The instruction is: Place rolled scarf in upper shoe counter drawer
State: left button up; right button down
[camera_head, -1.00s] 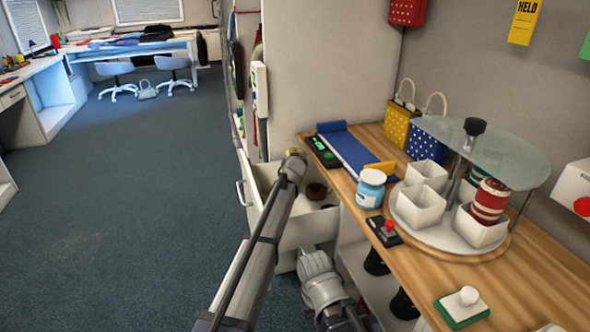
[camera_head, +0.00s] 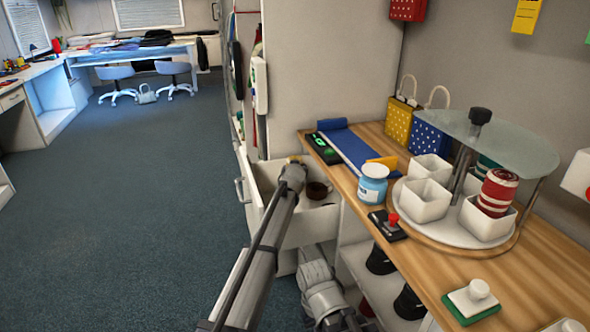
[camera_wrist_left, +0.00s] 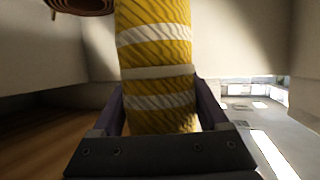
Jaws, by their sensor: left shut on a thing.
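The rolled scarf (camera_wrist_left: 155,50) is yellow with white stripes and stands between the jaws of my left gripper (camera_wrist_left: 158,100) in the left wrist view. The gripper is shut on it. In the head view, my left arm reaches over the open white drawer (camera_head: 300,228) at the counter's end, and only a small yellow bit (camera_head: 295,159) shows at its tip. The arm hides most of the scarf and jaws there. I cannot tell whether the scarf touches the drawer floor. My right gripper cannot be made out.
A brown round object (camera_head: 318,190) lies in the drawer beside my arm. The wooden counter (camera_head: 540,260) holds a blue jar (camera_head: 372,186), a red-knobbed switch (camera_head: 388,224) and a turntable (camera_head: 440,229) with white cups. A tall panel (camera_head: 325,70) stands behind the drawer. Open floor lies left.

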pick_arm(q)
jog(key=shift+f, duration=0.2)
jog(key=o, duration=1.3)
jog(key=shift+r, duration=0.15)
jog(key=shift+r+p, duration=0.45)
jog(key=shift+p, duration=0.05)
jog(key=shift+p+v, duration=2.3)
jog(key=shift+v, duration=3.75)
jog(key=shift+r, duration=0.1)
